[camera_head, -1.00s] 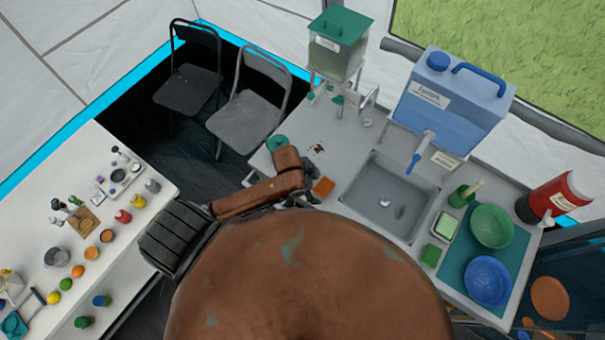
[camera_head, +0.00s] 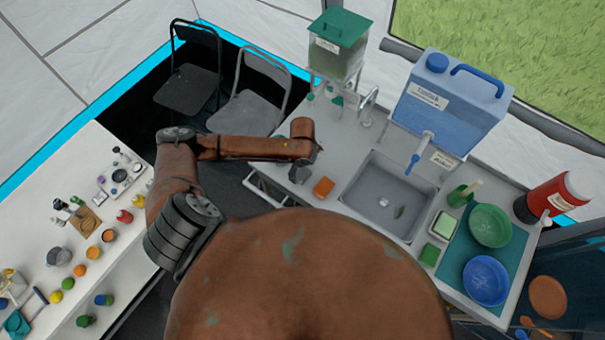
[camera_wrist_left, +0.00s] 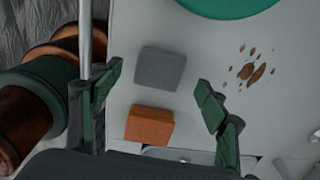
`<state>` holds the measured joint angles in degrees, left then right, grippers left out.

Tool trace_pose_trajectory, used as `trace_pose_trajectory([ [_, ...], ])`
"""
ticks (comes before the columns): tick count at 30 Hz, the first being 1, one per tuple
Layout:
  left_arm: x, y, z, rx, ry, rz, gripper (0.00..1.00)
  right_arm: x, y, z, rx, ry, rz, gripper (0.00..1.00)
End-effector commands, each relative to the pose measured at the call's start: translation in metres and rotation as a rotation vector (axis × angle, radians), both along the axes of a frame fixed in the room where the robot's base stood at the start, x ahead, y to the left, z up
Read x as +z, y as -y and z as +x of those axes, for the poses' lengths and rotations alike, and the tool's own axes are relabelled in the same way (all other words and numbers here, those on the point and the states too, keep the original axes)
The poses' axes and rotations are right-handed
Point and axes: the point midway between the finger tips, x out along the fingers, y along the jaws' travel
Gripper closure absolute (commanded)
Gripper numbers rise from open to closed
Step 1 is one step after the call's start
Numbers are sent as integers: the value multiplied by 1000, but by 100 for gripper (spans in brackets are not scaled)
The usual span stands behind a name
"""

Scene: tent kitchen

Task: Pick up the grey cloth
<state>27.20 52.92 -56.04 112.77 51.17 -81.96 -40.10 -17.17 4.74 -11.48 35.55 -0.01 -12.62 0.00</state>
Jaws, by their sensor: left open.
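The grey cloth (camera_wrist_left: 161,68) is a small flat square on the pale counter in the left wrist view. It lies between a green round thing and an orange sponge. My left gripper (camera_wrist_left: 159,77) is open, one finger on either side of the cloth in that view, with nothing held. The gap in height between fingers and cloth cannot be told. In the head view my left gripper (camera_head: 300,173) hangs over the left end of the counter, and I cannot make out the cloth separately there. My right gripper is not in view.
The orange sponge (camera_wrist_left: 149,125) is close beside the cloth; it also shows in the head view (camera_head: 324,187). Brown spots (camera_wrist_left: 257,72) mark the counter. The sink (camera_head: 372,197) and bowls (camera_head: 491,226) are to the right. A rail (camera_head: 266,191) runs along the counter's edge.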

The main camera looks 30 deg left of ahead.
Motion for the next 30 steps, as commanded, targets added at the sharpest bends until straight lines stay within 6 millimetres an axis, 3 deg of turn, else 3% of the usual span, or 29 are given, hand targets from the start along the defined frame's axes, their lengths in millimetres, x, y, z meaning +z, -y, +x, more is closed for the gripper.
trace_pose_trajectory([
  [6,-27,-1,1,1,-1,1,32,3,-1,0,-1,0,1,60],
  [14,-30,0,1,0,1,1,32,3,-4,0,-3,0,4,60],
  [30,-29,0,1,0,1,1,68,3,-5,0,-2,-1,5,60],
])
